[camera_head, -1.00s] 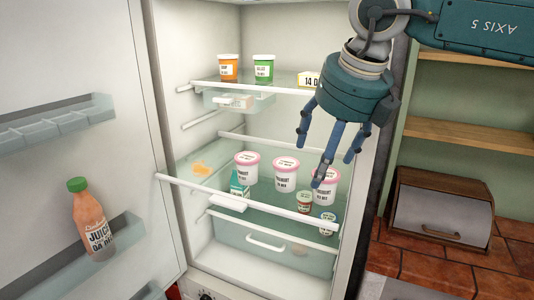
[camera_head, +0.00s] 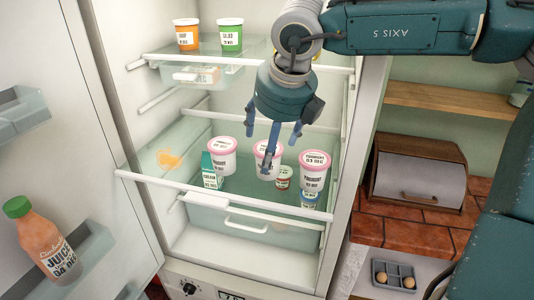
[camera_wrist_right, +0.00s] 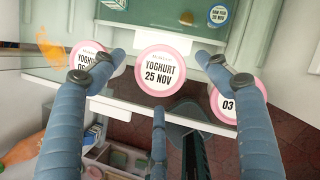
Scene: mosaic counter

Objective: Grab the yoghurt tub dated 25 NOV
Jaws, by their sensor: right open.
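The yoghurt tub dated 25 NOV (camera_wrist_right: 162,65), white with a pink rim, is the middle of three tubs on the fridge's lower shelf. It also shows in the head view (camera_head: 277,163), partly behind a finger. My right gripper (camera_head: 271,148) is open just above it, pointing down. In the wrist view, my right gripper's fingers (camera_wrist_right: 160,80) spread around the lid, with nothing held. A yoghurt tub dated 03 DEC (camera_head: 314,172) stands to the right. Another yoghurt tub (camera_head: 221,157) stands to the left; its date is partly hidden in the wrist view. My left gripper is not in view.
The upper shelf (camera_head: 205,55) holds an orange and a green tub. The open door, left, holds a juice bottle (camera_head: 42,240). An orange spill (camera_head: 168,158) marks the shelf's left.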

